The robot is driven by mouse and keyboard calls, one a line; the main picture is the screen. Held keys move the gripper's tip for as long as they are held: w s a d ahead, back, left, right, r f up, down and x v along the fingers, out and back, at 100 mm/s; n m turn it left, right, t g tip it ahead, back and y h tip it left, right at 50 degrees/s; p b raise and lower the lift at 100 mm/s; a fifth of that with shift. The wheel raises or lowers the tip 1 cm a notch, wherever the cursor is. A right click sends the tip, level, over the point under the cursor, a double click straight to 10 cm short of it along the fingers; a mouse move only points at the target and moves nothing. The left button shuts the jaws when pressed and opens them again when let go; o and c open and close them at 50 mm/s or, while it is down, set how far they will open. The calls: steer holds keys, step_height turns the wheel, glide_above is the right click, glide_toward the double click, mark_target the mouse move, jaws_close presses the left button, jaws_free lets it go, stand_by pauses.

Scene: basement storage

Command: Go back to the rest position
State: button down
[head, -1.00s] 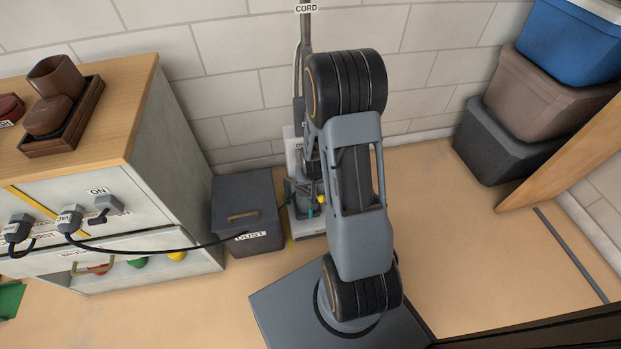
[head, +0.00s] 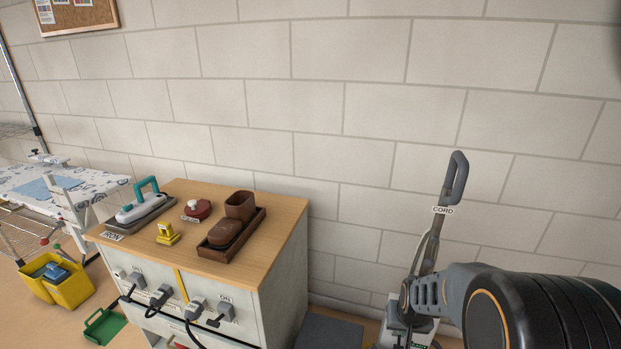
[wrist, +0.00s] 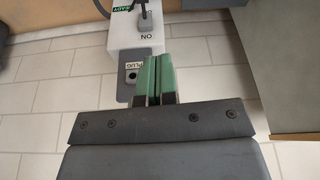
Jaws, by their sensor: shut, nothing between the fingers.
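My gripper (wrist: 154,80) shows in the wrist view with its two green fingers together and nothing between them. Beyond the fingers is a white panel (wrist: 122,44) with a lever and ON and PLUG labels. In the head view my arm is at the lower right, in front of the upright vacuum cleaner (head: 455,185) with its CORD label. My fingertips do not show clearly in the head view.
A wood-topped cabinet (head: 275,222) holds an iron (head: 142,203), a yellow item (head: 168,234), a red item (head: 197,209) and a tray of brown containers (head: 207,250). An ironing board (head: 85,188), a yellow bucket (head: 72,288) and a green tray (head: 104,326) are left. The block wall is close behind.

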steer(key=s+a+r+p, duration=0.2)
steer(key=r+p, duration=0.3)
steer(key=r, duration=0.6)
steer(key=s+a+r+n+p, duration=0.1)
steer(key=s+r+p, duration=0.4)
steer(key=r, duration=0.6)
steer(key=s+a+r+n+p, duration=0.1)
steer(key=s+a+r+p, duration=0.2)
steer(key=r+p, duration=0.3)
step_height(320, 180, up, 5)
steer(key=shift+s+a+r+y, duration=0.2)
steer(key=shift+s+a+y, duration=0.1)
steer(key=shift+s+a, duration=0.15)
